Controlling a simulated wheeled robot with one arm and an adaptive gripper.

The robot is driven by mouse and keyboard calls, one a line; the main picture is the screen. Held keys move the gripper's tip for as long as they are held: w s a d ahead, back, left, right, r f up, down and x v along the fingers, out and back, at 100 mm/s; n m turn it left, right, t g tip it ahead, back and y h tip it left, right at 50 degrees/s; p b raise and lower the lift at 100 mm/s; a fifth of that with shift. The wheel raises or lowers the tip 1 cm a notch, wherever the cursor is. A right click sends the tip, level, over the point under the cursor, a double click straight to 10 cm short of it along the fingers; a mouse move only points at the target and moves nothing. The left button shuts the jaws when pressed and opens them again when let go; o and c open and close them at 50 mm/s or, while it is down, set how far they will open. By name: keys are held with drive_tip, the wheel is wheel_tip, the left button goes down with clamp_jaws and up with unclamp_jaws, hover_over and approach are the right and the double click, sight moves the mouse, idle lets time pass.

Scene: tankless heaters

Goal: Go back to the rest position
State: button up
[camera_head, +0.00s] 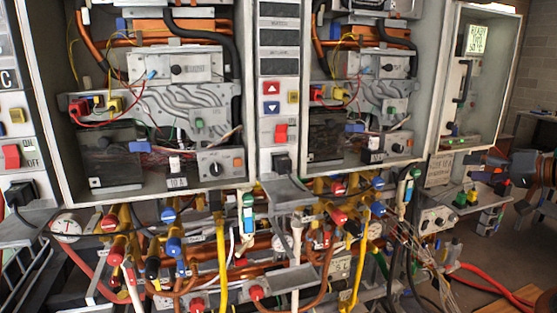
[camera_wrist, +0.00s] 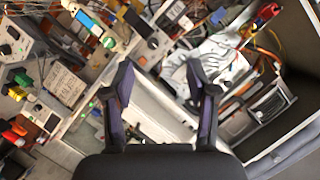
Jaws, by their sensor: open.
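My gripper (camera_wrist: 160,72) is open in the wrist view. Its two dark fingers stand wide apart with nothing between them. Behind the fingers are a pale cabinet edge and the open heater's insides. In the head view a dark part of my arm and gripper (camera_head: 497,170) shows at the right edge, in front of the right-hand side of the heaters. It appears clear of the cabinets, though the exact gap cannot be told.
Two open heater cabinets (camera_head: 248,120) fill the middle. A narrower open cabinet with a green display (camera_head: 477,39) stands at the right. Below are dense pipes, red and blue valves and a yellow hose (camera_head: 221,262). A red hose (camera_head: 490,283) runs at lower right.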

drive_tip(key=a+r+n+g+y, duration=0.3)
drive_tip(key=a+g, duration=0.1)
drive_tip(key=a, duration=1.6)
drive_tip(key=s+a+f+n+g+h, duration=0.1)
drive_tip(key=s+a+f+g, duration=0.25)
drive_tip(key=a, duration=0.45)
drive_tip(key=s+a+f+n+g, duration=0.2)
drive_tip(key=s+a, duration=0.3)
drive_tip(key=a, duration=0.3)
drive_tip(key=s+a+f+g+h, duration=0.1)
drive_tip(key=s+a+f+h, duration=0.15)
drive_tip(key=s+f, duration=0.3)
drive_tip(key=s+a+f+g+h, duration=0.2)
drive_tip(key=s+a+f, duration=0.1)
drive_tip(key=s+f, duration=0.3)
drive_tip(key=s+d+f+m+g+h, duration=0.1)
drive_tip(key=s+d+f+h, duration=0.1)
drive_tip(key=s+f, duration=0.4)
drive_tip(key=s+d+f+m+g+h, duration=0.1)
drive_tip(key=s+d+f, duration=0.4)
drive_tip(key=s, duration=0.7)
drive_tip(key=shift+f+h, duration=0.65)
drive_tip(key=shift+h, duration=0.2)
